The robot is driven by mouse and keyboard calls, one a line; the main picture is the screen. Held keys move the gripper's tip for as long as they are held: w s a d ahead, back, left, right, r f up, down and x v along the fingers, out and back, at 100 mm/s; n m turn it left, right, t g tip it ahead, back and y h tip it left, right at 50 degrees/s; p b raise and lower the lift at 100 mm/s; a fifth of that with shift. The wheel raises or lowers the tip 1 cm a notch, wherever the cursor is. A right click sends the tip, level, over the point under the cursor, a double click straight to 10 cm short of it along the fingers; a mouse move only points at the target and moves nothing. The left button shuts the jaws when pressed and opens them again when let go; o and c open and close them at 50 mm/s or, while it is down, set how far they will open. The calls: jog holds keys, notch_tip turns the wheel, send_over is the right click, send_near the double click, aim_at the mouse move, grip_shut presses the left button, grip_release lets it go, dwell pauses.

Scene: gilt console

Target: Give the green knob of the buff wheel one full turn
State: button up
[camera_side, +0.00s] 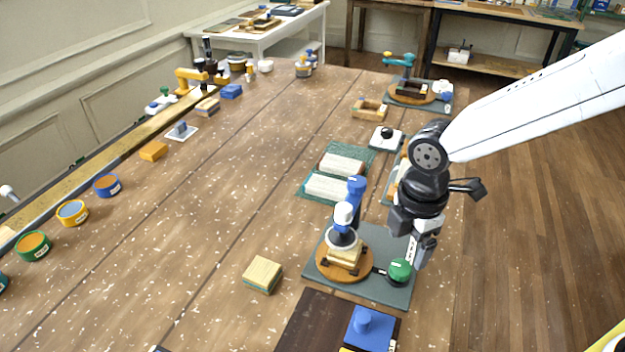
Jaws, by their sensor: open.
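The green knob (400,271) sits at the right side of a small device near the table's right edge. A dark rod joins it to a round orange-brown disc (328,270), which carries a pale block (345,256). A white and blue upright part (344,217) stands over the disc. All this rests on a grey-green base plate (381,240). My gripper (415,258) points down just above and to the right of the green knob. It is open. From this side I cannot tell whether the fingers touch the knob.
A wooden block (262,274) lies left of the base plate. Pale blocks on a green mat (361,154) lie behind. Coloured round tubs (72,212) line the left edge. The middle of the table is clear.

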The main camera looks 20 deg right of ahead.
aim_at(402, 266)
jog(key=shift+f, duration=2.85)
jog(key=shift+c, duration=0.3)
grip_shut()
jog(key=shift+m, duration=0.4)
jog(key=m, duration=1)
jog(key=shift+m, duration=0.4)
jog(key=m, duration=1.2)
